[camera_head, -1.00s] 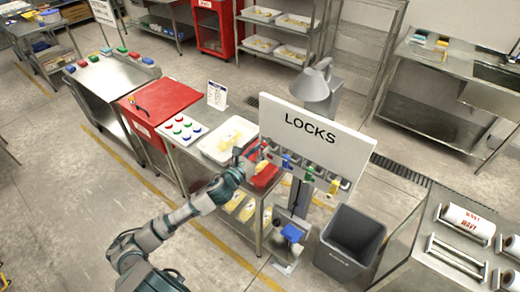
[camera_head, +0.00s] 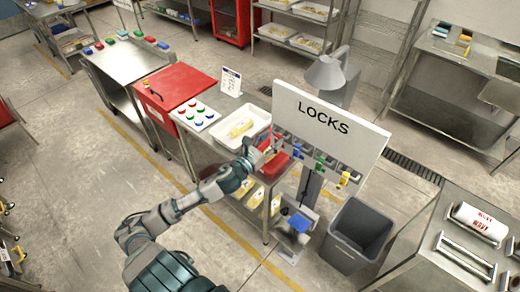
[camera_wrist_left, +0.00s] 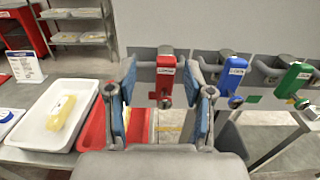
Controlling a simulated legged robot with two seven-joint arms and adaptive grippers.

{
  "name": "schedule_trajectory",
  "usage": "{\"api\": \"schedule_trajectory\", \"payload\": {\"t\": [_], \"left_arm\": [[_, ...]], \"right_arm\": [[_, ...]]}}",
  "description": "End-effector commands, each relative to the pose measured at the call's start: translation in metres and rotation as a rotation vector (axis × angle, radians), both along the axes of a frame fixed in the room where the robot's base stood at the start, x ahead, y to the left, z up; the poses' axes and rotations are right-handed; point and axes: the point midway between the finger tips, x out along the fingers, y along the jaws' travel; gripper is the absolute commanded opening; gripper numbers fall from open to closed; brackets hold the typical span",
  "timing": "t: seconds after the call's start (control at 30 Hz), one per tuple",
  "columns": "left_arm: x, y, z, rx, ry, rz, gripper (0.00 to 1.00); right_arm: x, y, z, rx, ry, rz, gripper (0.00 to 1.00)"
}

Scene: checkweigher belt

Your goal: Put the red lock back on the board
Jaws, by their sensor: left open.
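The LOCKS board (camera_head: 328,118) stands upright behind the table's end, with a row of pegs along its lower edge. The red lock (camera_wrist_left: 165,76) is upright at the leftmost peg in view in the left wrist view, with a pale label. Its shackle is hard to make out against the grey peg. My left gripper (camera_wrist_left: 160,100) is open, with a finger on each side of the red lock and visible gaps between. In the head view my left gripper (camera_head: 264,147) is at the board's lower left. My right gripper is not in view.
A blue lock (camera_wrist_left: 229,78) and a green lock (camera_wrist_left: 292,80) hang to the right; a yellow one (camera_head: 345,179) hangs farther along. A red tray (camera_head: 274,164) and a white tray (camera_head: 222,134) lie on the table. A grey bin (camera_head: 357,233) stands below the board.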

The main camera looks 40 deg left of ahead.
Motion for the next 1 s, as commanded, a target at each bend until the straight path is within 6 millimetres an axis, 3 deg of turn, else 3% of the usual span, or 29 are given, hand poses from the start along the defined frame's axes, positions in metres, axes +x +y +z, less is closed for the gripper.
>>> {"api": "schedule_trajectory", "payload": {"t": [0.5, 0.7, 1.0], "left_arm": [[-0.087, 0.008, -0.005, -0.002, 0.003, -0.001, 0.52], [-0.104, 0.009, -0.004, -0.001, 0.001, -0.001, 0.52], [-0.108, 0.009, -0.004, -0.001, 0.0, -0.001, 0.52]], "right_arm": [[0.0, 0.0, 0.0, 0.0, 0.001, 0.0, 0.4], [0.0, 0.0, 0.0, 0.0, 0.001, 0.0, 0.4], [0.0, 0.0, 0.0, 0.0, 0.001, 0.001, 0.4]]}}
